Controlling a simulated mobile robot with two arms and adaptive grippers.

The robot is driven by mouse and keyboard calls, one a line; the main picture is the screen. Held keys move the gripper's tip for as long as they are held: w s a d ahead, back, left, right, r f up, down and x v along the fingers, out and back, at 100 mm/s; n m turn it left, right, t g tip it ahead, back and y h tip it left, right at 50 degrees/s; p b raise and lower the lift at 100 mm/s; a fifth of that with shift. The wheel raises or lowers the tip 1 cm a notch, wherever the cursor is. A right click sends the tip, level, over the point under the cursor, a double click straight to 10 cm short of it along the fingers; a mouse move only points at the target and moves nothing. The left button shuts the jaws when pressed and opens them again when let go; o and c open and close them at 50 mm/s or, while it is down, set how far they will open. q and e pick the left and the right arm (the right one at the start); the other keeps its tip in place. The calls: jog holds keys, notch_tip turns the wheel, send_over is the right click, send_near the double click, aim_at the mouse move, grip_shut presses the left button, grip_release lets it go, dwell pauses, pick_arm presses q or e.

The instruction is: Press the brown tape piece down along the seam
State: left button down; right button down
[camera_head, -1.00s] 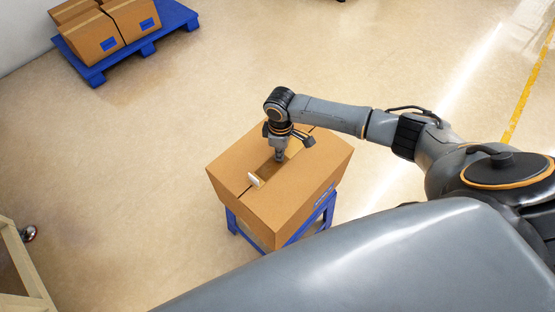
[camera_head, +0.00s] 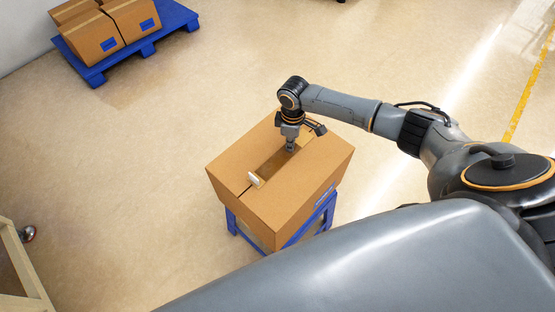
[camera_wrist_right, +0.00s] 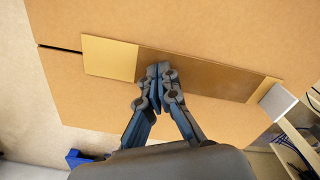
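A closed cardboard box (camera_head: 310,178) has a seam across its top. The brown tape piece (camera_head: 273,167) lies along that seam; in the wrist view the tape (camera_wrist_right: 205,76) is dark brown in the middle, with paler yellowish ends. My right gripper (camera_head: 291,149) points down onto the tape near its far end. In the wrist view the right gripper's fingertips (camera_wrist_right: 161,69) are together with nothing between them, and appear to touch the tape near the edge of its pale left part. My left gripper is out of view.
A small white block (camera_head: 256,179) sits at the tape's near end. The box stands on a blue stand (camera_head: 315,220). A blue pallet (camera_head: 145,43) with cartons (camera_head: 100,35) is at the upper left. A wooden frame (camera_head: 18,265) stands lower left. The floor around is clear.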

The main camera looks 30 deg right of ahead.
aim_at(302, 138)
jog(key=shift+w+d+b, duration=0.15)
jog(key=shift+w+d, duration=0.15)
jog(key=shift+d, duration=0.6)
jog(key=shift+w+d+b, duration=0.2)
jog(key=shift+w+d, duration=0.05)
jog(key=shift+d, duration=0.7)
jog(key=shift+w+d+b, duration=0.15)
jog(key=shift+w+d, duration=0.15)
jog(key=shift+d, duration=0.6)
jog(key=shift+r, duration=0.1)
notch_tip(302, 138, up, 7)
jog(key=p, duration=0.7)
jog(key=shift+a, duration=0.1)
